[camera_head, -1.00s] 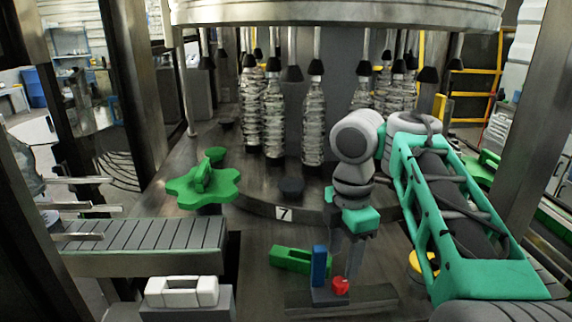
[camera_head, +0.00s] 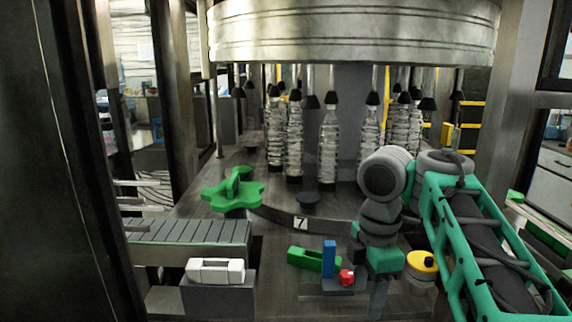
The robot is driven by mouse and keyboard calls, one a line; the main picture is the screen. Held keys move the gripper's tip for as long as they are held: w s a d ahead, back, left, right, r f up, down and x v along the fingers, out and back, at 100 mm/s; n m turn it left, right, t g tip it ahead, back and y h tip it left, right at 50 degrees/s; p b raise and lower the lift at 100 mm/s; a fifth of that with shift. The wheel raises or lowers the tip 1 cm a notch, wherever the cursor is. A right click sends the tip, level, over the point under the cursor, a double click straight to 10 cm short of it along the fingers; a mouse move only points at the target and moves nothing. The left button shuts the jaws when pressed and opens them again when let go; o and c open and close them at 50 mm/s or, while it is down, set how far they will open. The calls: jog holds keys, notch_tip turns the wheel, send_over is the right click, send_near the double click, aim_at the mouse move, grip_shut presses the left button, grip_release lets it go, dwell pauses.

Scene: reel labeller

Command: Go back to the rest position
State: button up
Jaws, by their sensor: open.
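My gripper (camera_head: 380,295) hangs pointing down at the lower right, below the grey and green wrist. Its fingers are narrow in this view, and nothing shows between them. It is right of a small grey block that bears a blue upright piece (camera_head: 329,258) and a red knob (camera_head: 346,277). A green block (camera_head: 304,258) lies just left of the blue piece. My gripper appears apart from these parts.
The round machine carries several clear bottles (camera_head: 294,145) under a metal drum (camera_head: 350,35). A green star wheel (camera_head: 232,192) stands left, above a slatted conveyor (camera_head: 190,232). A white handle-like part (camera_head: 215,270) sits in front. A yellow-topped round part (camera_head: 422,262) is beside my arm.

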jog(key=w+a+f+m+t+y, duration=0.1)
jog(key=w+f+m, duration=0.2)
jog(key=f+m, duration=0.3)
jog(key=w+a+f+m+y, duration=0.1)
jog(key=w+f+m+y, duration=0.15)
jog(key=m, duration=0.55)
jog(key=s+d+f+m+t+h, duration=0.1)
jog(key=s+d+f+m+h, duration=0.3)
jog(key=s+f+m, duration=0.55)
jog(key=s+n, duration=0.1)
jog(key=s+a+r+n, duration=0.1)
jog(key=s+a+r+n+t, duration=0.1)
jog(key=n, duration=0.1)
jog(key=shift+s+r+y, duration=0.2)
jog(key=shift+r+y, duration=0.05)
